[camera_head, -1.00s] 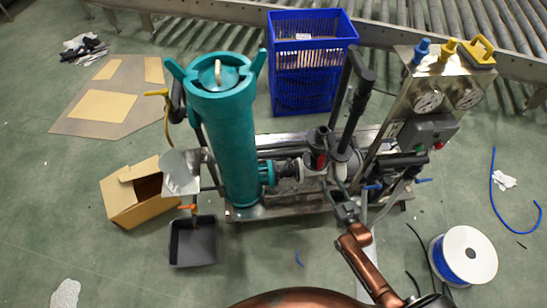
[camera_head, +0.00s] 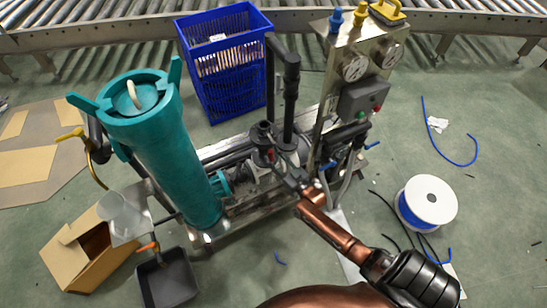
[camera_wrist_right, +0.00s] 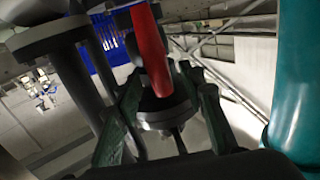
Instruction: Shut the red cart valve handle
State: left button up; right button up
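The red valve handle (camera_head: 270,155) shows as a small red spot on the dark pipework in the middle of the cart (camera_head: 237,212). In the right wrist view it is a large red lever (camera_wrist_right: 150,50) standing up from a dark round valve body (camera_wrist_right: 168,118). My right gripper (camera_head: 284,170) reaches in from the lower right, close to the handle. In the wrist view its two greenish fingers (camera_wrist_right: 165,95) are apart, one to each side of the lever's lower end. I cannot tell whether either touches it. My left gripper is not in view.
A teal filter column (camera_head: 170,160) stands left of the valve, and a gauge panel (camera_head: 345,80) rises to its right. Dark upright pipes (camera_head: 290,95) stand just behind the valve. A blue crate (camera_head: 225,65) is behind the cart. A cable spool (camera_head: 428,203) sits on the floor at right.

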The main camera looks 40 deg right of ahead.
jog(key=shift+c, duration=0.7)
grip_shut()
pick_arm(q)
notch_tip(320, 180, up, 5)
jog(key=b, duration=0.2)
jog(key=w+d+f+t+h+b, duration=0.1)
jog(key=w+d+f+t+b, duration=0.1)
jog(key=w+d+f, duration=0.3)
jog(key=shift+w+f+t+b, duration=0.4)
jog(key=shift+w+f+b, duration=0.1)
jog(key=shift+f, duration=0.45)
pick_arm(e)
jog(key=shift+s+d+f+m+t+h, duration=0.15)
jog(key=shift+d+f+m+t+h, duration=0.35)
jog(key=shift+m, duration=2.85)
jog(key=shift+s+d+f+m+t+h, duration=0.1)
jog(key=shift+d+f+m+h, duration=0.5)
jog(key=shift+m, duration=2.8)
jog(key=shift+s+d+f+m+t+h, duration=0.2)
jog(key=shift+f+m+h, duration=0.7)
jog(key=shift+m, duration=2.45)
jog(key=shift+r, duration=0.1)
jog(key=shift+o, duration=0.7)
grip_release()
jog(key=shift+w+r, duration=0.1)
